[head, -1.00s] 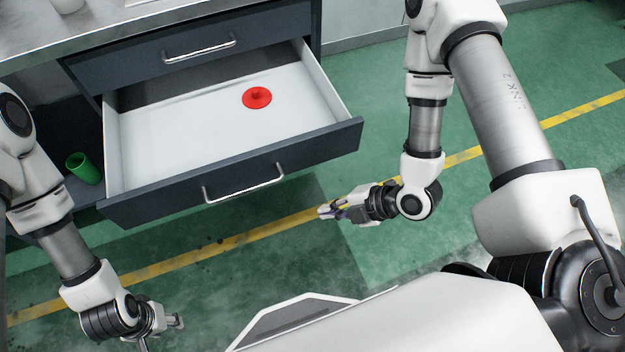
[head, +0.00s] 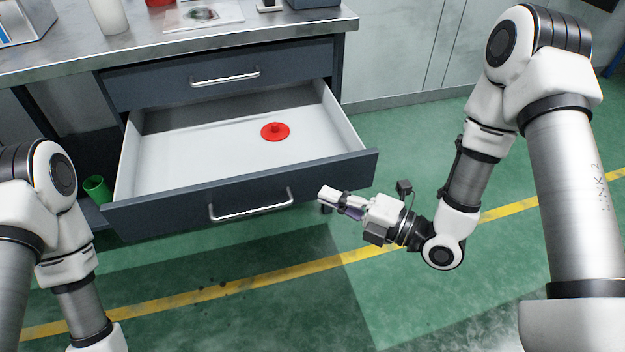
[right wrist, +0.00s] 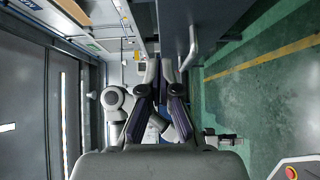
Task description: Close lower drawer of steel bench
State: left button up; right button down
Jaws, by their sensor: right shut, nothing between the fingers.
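The steel bench's lower drawer (head: 335,171) is pulled far out, with its white interior showing. Its dark front carries a silver bar handle (head: 252,211). A round red knobbed piece (head: 275,131) lies inside toward the right. My right gripper (head: 328,195) is shut and empty, in front of the drawer front, right of the handle. I cannot tell whether its tips touch the front. In the right wrist view, the shut fingers (right wrist: 158,70) show near the drawer front (right wrist: 173,30) and its handle (right wrist: 193,48). My left arm is at the lower left, its gripper out of frame.
The upper drawer (head: 215,82) is shut. The steel worktop (head: 150,55) holds a white cup, papers and other items. A green cup (head: 97,189) sits on the low shelf at left. Green floor with a yellow line is clear before the drawer.

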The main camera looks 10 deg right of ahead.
aim_at(295, 170)
jog(key=w, duration=0.1)
jog(key=w+a, duration=0.1)
jog(key=w, duration=0.1)
jog(key=w+a, duration=0.1)
jog(key=w, duration=0.1)
jog(key=shift+a, duration=0.15)
pick_arm(q)
jog(key=shift+f, duration=0.4)
pick_arm(e)
jog(key=shift+w, duration=0.5)
